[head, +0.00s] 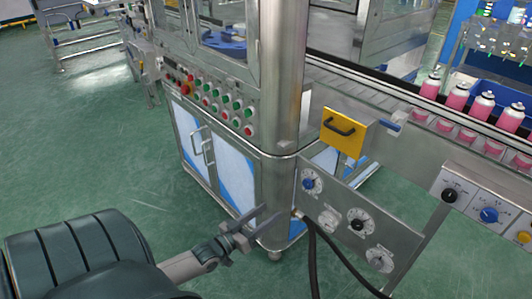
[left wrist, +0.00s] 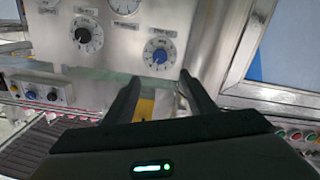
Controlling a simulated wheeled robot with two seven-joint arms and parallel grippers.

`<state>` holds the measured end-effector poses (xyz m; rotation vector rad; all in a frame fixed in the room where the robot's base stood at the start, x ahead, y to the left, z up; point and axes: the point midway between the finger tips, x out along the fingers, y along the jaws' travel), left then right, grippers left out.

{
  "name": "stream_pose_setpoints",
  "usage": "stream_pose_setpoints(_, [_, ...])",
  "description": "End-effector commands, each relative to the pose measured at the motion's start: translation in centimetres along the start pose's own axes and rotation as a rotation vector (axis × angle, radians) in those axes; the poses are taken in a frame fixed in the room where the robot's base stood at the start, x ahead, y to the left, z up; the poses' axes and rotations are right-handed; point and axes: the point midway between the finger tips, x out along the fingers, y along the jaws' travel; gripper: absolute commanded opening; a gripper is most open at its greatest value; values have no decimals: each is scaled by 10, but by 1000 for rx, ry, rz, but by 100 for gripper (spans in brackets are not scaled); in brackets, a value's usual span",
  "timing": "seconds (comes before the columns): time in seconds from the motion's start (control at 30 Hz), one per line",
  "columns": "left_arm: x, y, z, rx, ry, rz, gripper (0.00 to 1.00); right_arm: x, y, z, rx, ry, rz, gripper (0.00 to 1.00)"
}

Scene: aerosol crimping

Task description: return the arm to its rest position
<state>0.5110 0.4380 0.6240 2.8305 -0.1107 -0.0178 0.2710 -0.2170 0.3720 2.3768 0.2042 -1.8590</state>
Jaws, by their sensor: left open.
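My left arm (head: 90,262) comes in from the lower left of the head view. My left gripper (head: 278,213) is open and empty, in front of the crimping machine's lower corner and left of the dial panel (head: 335,222). In the left wrist view the two dark fingers of the left gripper (left wrist: 160,90) are spread apart with nothing held between them. The blue dial (left wrist: 158,55) and a black dial (left wrist: 88,38) lie beyond the fingertips. My right gripper is in neither view.
The machine cabinet (head: 215,160) with its button panel (head: 217,104) stands close behind the gripper. A yellow plate with a handle (head: 343,133), a conveyor with pink cans (head: 457,96) and black hoses (head: 312,255) are to the right. Green floor (head: 80,140) is open on the left.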

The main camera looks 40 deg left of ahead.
Motion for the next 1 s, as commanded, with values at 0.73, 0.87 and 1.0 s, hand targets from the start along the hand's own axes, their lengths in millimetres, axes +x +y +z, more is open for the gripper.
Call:
stream_pose_setpoints(0.73, [-3,1,12,8,-27,-11,51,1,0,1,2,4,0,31])
stream_pose_setpoints(0.87, [-11,4,44,31,-105,-39,51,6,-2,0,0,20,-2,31])
stream_pose_setpoints(1.0, [-30,15,104,76,-254,-79,51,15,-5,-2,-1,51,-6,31])
